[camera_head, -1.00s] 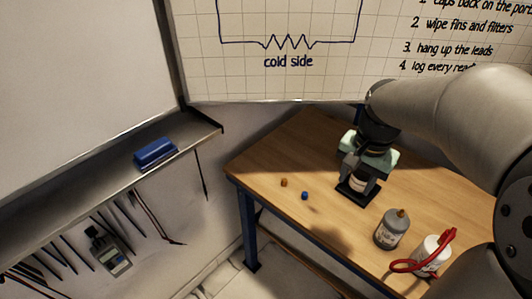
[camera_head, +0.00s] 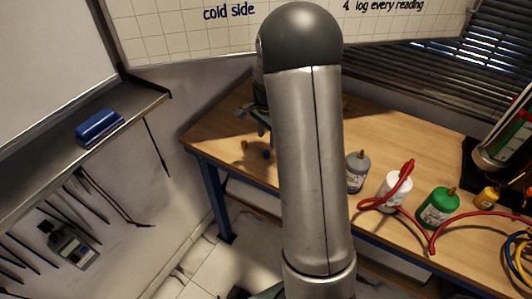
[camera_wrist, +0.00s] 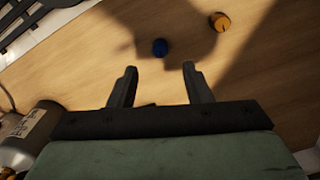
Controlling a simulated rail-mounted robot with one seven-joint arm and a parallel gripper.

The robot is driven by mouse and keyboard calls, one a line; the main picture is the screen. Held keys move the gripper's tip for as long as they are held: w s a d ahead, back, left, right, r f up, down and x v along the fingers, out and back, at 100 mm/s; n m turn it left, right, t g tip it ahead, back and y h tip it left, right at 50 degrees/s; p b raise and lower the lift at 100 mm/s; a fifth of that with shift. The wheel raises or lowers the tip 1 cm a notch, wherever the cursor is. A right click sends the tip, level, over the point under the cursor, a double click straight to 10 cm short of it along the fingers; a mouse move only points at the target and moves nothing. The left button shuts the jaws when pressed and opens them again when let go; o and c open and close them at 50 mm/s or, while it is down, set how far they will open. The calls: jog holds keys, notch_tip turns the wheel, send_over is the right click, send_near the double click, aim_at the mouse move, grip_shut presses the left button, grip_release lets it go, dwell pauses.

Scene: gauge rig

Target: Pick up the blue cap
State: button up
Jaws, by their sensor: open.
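The blue cap (camera_head: 267,155) is a small round piece on the wooden bench, near its left end, just left of my arm in the head view. In the wrist view the blue cap (camera_wrist: 160,47) lies on the wood just beyond the fingertips, roughly centred between them. My gripper (camera_wrist: 160,70) is open, with nothing held between its two dark fingers. The gap between fingertips and bench cannot be judged exactly.
An orange cap (camera_wrist: 220,22) lies near the blue one, up and right in the wrist view. A grey bottle (camera_head: 357,170), a white bottle (camera_head: 396,190) with a red lead and a green bottle (camera_head: 438,207) stand right of my arm. A shelf holds a blue eraser (camera_head: 99,127).

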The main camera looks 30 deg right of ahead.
aim_at(267, 152)
jog(key=shift+a+f+p, duration=0.1)
jog(key=shift+f+p, duration=0.5)
jog(key=shift+f, duration=2.75)
grip_shut()
